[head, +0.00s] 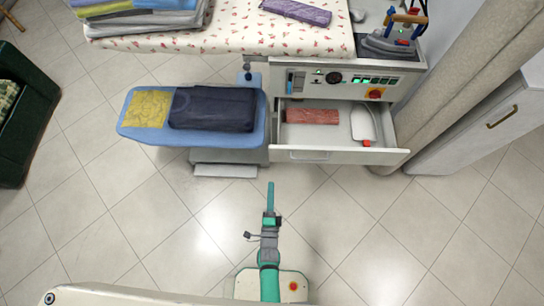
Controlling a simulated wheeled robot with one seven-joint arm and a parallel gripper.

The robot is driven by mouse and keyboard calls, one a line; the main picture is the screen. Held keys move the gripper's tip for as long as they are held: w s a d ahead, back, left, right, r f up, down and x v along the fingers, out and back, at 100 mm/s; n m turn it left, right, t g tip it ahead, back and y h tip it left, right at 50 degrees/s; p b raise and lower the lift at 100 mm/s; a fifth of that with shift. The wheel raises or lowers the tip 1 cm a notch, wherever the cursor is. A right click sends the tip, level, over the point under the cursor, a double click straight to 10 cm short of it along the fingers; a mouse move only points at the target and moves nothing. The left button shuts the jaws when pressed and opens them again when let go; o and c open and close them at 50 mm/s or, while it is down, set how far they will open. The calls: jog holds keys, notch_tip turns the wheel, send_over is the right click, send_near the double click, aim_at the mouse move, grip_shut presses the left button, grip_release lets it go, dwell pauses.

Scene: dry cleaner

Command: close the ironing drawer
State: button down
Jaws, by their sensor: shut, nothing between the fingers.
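The ironing drawer (330,156) is white and stands open at the front of the ironing station, below its control panel (340,83). A folded reddish cloth (312,116) and a white object with a red-orange end (362,122) lie inside. My gripper (270,187) is shut and empty. In the head view it is below and left of the drawer's front, apart from it, over the tiled floor.
A blue sleeve board (145,133) with a yellow cloth and dark folded cloth (212,108) sticks out left of the drawer. A beige curtain (455,75) and white cabinet (485,125) stand right. An iron (388,42) sits on top. The floor (340,215) before the drawer is clear.

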aim_at(272, 149)
jog(key=w, duration=1.4)
jog(key=shift+w+a+f, duration=0.2)
jog(key=shift+w+a, duration=0.1)
